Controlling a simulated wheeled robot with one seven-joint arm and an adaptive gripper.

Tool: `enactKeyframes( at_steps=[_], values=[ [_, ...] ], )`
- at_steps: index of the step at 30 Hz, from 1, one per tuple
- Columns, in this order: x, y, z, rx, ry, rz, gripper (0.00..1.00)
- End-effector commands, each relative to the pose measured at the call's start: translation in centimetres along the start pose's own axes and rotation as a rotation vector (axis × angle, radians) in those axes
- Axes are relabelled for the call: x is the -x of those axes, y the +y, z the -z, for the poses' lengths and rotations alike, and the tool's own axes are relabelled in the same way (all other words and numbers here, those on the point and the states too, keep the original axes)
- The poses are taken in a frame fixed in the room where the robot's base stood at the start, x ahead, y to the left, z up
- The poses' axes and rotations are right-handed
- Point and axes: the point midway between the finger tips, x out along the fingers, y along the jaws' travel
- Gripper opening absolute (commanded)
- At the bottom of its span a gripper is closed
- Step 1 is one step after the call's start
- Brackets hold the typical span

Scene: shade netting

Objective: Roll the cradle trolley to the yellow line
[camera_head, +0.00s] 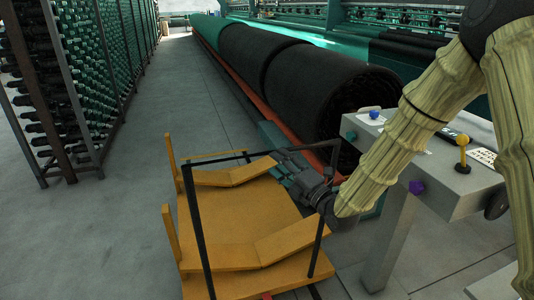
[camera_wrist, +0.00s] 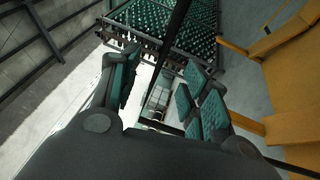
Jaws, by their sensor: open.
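The cradle trolley (camera_head: 235,212) stands on the floor at the lower middle of the head view. It has a yellow-orange deck, angled cradle boards and a black tube frame (camera_head: 199,230). My gripper (camera_head: 283,166) is over the deck, close to the frame's upper bar. In the wrist view my gripper (camera_wrist: 160,88) has its teal-padded fingers spread apart. A dark bar (camera_wrist: 177,38) shows in the gap between them; I cannot tell whether it touches the pads. Orange trolley parts (camera_wrist: 290,75) fill the right side of that view. I see no yellow line.
A rack of green spools (camera_head: 75,85) stands at the left. Large black netting rolls (camera_head: 305,85) lie along a red rail at the back. A grey control desk (camera_head: 430,150) with knobs stands close at the right. Grey floor (camera_head: 90,240) left of the trolley is clear.

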Motion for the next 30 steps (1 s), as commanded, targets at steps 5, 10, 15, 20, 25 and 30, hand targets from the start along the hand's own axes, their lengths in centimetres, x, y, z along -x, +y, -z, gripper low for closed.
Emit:
enactKeyframes(
  at_steps=[5, 10, 15, 20, 25, 30],
  values=[
    [-2.9, 0.1, 0.0, -0.002, -0.001, -0.001, 0.46],
    [-4.9, 0.0, 0.0, -0.002, 0.0, 0.0, 0.46],
    [-5.8, -0.1, 0.0, -0.002, -0.001, 0.001, 0.46],
    [-6.0, -0.1, 0.0, -0.002, -0.001, 0.002, 0.46],
    [-6.0, -0.1, 0.0, -0.002, -0.001, 0.001, 0.44],
    [-6.0, -0.1, 0.0, -0.002, -0.001, 0.001, 0.13]
  ],
)
